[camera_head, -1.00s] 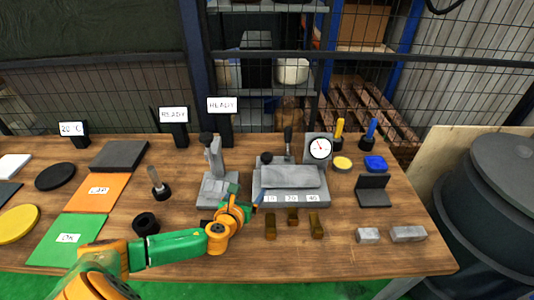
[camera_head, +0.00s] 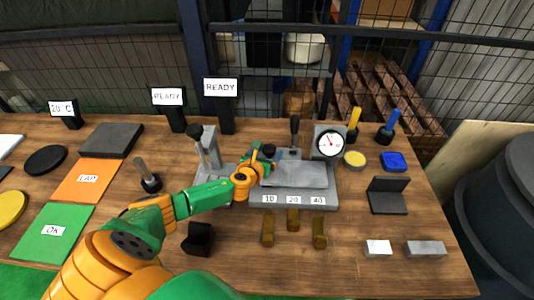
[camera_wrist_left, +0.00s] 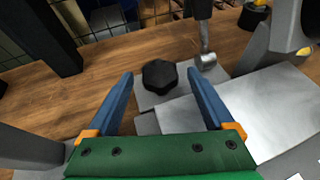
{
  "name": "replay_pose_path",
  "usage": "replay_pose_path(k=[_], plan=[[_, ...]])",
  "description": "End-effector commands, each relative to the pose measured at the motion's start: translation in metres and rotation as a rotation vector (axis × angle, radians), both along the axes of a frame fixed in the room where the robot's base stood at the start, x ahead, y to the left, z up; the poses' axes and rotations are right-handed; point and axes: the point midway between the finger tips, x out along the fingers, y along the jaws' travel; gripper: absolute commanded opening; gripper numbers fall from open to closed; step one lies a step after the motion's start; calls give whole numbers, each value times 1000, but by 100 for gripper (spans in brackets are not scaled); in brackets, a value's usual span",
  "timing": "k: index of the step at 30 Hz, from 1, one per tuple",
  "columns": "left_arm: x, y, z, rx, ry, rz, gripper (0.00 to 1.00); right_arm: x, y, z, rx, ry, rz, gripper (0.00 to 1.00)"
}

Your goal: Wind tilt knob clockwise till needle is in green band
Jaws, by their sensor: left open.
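The black tilt knob (camera_head: 269,150) sits at the left end of the grey grinder fixture (camera_head: 310,197). In the left wrist view the knob (camera_wrist_left: 159,76) is dark and lobed, between and a little beyond my blue fingertips, with no contact visible. My left gripper (camera_head: 259,158) is open and empty, right beside the knob. The white dial (camera_head: 329,143) stands behind the fixture's right end. Its needle looks tilted up and left; the green band is too small to make out. My right gripper is not in view.
An upright dark lever (camera_head: 294,130) stands behind the fixture, right of the knob. A grey stand (camera_head: 209,150) with a black top is to the left. Small brass blocks (camera_head: 293,220) lie in front.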

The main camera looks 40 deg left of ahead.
Motion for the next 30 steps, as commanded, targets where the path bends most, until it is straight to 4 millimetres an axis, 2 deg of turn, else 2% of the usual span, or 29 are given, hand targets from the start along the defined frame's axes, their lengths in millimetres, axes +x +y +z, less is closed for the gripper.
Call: replay_pose_path(k=[6, 7, 16, 19, 22, 30], plan=[[1, 0, 0, 0, 1, 0, 86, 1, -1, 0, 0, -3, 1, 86], [1, 0, 0, 0, 1, 0, 84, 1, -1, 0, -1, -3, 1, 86], [0, 0, 0, -1, 0, 0, 3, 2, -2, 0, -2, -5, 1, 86], [1, 1, -1, 1, -1, -13, 1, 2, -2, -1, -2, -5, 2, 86], [1, 5, -2, 6, -3, -103, 0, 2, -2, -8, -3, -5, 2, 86], [1, 11, -5, 3, -6, -380, 1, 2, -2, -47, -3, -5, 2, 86]])
